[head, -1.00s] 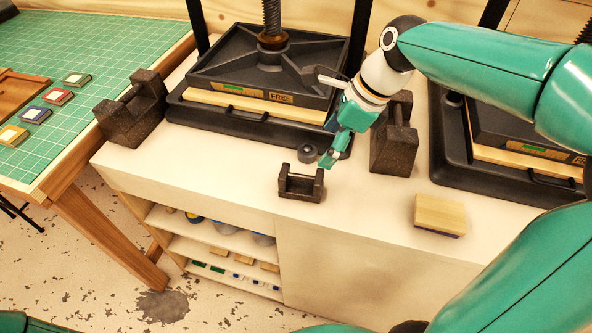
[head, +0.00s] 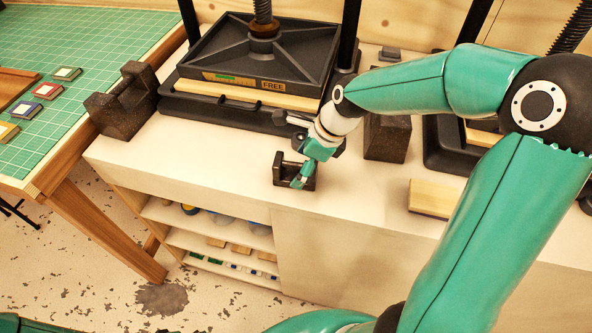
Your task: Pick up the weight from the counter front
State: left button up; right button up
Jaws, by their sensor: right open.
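The small dark weight (head: 281,175) sits upright on the front part of the pale counter (head: 200,156), with raised ends and a bar between them. My right gripper (head: 300,182) is at the weight, with its green fingers over the weight's right part. The fingers are open. They hide part of the bar and right end, and I cannot tell whether they touch it. My left gripper does not show.
A black press (head: 262,65) is behind the small weight. A wooden block (head: 434,198) lies to the right. The counter left of the small weight is clear.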

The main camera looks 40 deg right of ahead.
aim_at(296, 171)
jog(key=x, duration=0.3)
jog(key=shift+d+f, duration=0.15)
jog(key=shift+d, duration=0.05)
grip_shut()
jog(key=shift+w, duration=0.1)
dwell(0.3)
